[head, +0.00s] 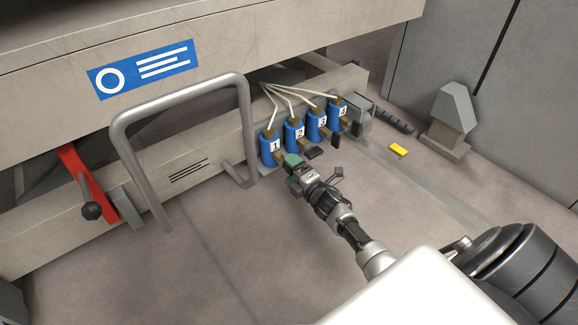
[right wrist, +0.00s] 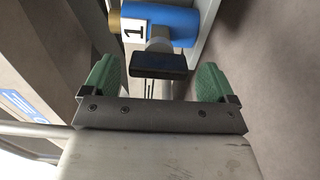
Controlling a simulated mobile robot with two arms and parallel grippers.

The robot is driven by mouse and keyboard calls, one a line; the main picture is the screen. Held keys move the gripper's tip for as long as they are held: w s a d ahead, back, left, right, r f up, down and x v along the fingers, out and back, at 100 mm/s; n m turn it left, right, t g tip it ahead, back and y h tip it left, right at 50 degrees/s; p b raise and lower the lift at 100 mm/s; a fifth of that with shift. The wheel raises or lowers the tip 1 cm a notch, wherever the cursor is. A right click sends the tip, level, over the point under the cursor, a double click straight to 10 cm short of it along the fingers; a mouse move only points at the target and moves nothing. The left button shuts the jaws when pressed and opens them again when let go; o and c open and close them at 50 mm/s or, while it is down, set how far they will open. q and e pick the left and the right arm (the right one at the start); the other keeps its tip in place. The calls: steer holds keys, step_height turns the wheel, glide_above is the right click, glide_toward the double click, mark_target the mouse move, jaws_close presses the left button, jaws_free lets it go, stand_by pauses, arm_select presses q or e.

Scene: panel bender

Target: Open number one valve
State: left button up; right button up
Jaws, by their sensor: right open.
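The number one valve (head: 272,150) is a blue cylinder with a white "1" label, leftmost in a row on the machine's lower beam. It also shows at the top of the right wrist view (right wrist: 178,20). Its black handle (right wrist: 158,65) sits between the green fingertips of my right gripper (right wrist: 157,82), with a gap on both sides. In the head view my right gripper (head: 292,161) is just in front of this valve and hides its handle. The right gripper is open and holds nothing. My left gripper is not in view.
Valves two (head: 294,134), three (head: 317,124) and four (head: 338,112) stand close on the right, with black handles. A grey tube handrail (head: 180,90) stands to the left. A red lever (head: 85,180) is farther left. A yellow block (head: 399,149) lies on the clear floor.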

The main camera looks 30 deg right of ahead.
steer(key=s+p, duration=0.4)
steer(key=s, duration=0.5)
steer(key=shift+d, duration=0.35)
